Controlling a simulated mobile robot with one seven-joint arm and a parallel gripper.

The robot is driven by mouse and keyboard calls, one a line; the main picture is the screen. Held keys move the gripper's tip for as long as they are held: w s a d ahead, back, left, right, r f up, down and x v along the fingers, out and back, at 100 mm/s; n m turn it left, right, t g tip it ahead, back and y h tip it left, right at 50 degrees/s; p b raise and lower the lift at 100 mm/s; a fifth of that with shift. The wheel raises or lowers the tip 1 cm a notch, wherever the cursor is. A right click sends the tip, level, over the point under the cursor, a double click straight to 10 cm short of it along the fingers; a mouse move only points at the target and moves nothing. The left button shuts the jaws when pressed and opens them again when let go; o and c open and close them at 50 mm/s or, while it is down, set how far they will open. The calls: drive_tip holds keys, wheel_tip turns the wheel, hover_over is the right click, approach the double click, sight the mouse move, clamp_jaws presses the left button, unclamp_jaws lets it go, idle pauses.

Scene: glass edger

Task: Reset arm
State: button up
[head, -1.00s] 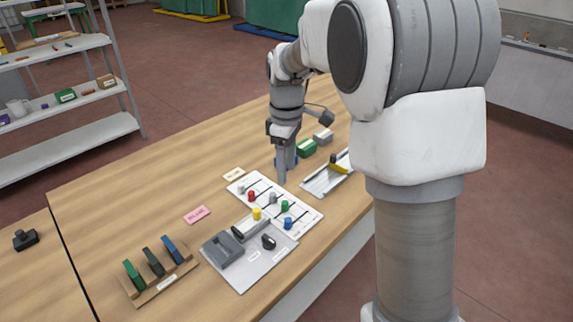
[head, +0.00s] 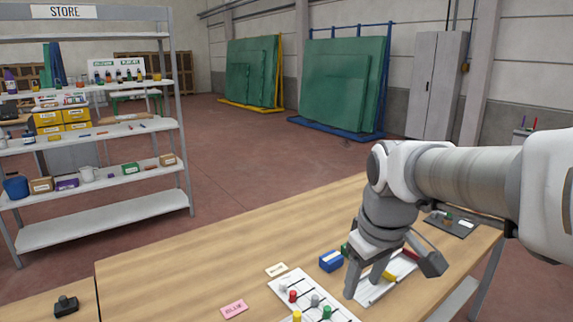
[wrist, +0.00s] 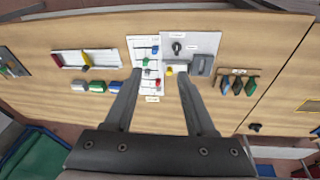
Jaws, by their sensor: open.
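My gripper (head: 358,285) is open and empty above the wooden table (head: 200,270) in the head view. It also shows in the wrist view (wrist: 160,73), with its two fingers apart and nothing between them. Below it in the wrist view lies a white board with coloured knobs (wrist: 136,44). Beside that board is a grey plate with a dark knob and a grey block (wrist: 208,42). The fingers appear clear of both. In the head view the white board (head: 283,284) is cut off by the bottom edge.
A blue box (head: 331,261) and a tray with a yellow handle (head: 372,295) are close to my gripper. A small rack (wrist: 240,73) holds several coloured pieces. A pink card (head: 234,309) lies on the table.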

drive_tip(key=s+d+m+t, duration=0.1)
drive_tip(key=s+m, duration=0.4)
drive_tip(key=s, duration=0.7)
drive_tip(key=shift+d+r+m+t+p, duration=0.15)
drive_tip(key=shift+m+t+p, duration=0.2)
drive_tip(key=shift+t, duration=0.55)
